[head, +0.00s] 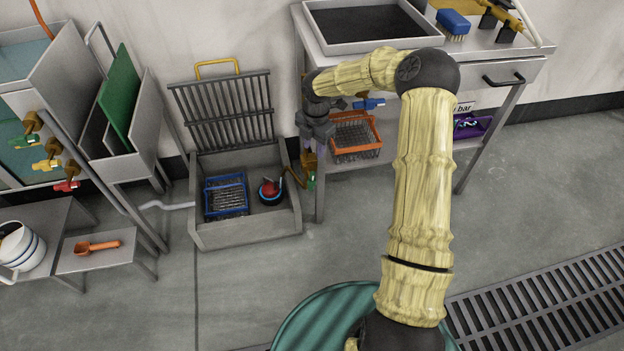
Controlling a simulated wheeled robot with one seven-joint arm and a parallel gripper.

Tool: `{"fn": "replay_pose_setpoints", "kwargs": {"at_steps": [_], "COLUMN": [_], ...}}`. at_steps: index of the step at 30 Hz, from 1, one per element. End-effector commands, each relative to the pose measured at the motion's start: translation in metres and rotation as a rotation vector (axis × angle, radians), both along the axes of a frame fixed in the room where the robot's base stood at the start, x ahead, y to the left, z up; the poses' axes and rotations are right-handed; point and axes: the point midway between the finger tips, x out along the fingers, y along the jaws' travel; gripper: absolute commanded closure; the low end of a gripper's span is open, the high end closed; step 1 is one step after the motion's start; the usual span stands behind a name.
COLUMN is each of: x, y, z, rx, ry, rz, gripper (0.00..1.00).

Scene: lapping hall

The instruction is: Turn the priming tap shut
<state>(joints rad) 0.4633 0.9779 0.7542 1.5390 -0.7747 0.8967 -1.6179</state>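My gripper (313,150) points down in front of the steel table's left front leg. Its two fingers look parted, with a gap between them. Just below the fingertips is a brass tap (308,162) with a green handle (311,181); I cannot tell whether the fingers touch it. A blue-handled tap (370,104) sits to the right, under the table's top. Green (32,122), yellow (46,165) and red (67,186) handled taps line the tank at left. No label shows which one is the priming tap, and the green handle's setting is too small to read.
A grey trough (245,235) stands left of the gripper, holding a blue basket (226,196) and a red-and-blue round item (270,191). An orange wire basket (355,137) is close on the right. A floor grate (550,305) lies at lower right.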

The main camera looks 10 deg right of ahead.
Motion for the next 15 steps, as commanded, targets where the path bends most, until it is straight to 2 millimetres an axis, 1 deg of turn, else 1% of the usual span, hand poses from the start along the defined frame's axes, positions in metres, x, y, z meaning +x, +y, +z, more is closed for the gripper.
{"fn": "replay_pose_setpoints", "kwargs": {"at_steps": [5,15], "x": [0.0,0.002], "y": [0.001,0.002], "z": [-0.023,-0.083], "rx": [0.001,0.001], "ry": [0.003,0.002], "rz": [0.0,-0.001], "gripper": [0.61,0.61]}}
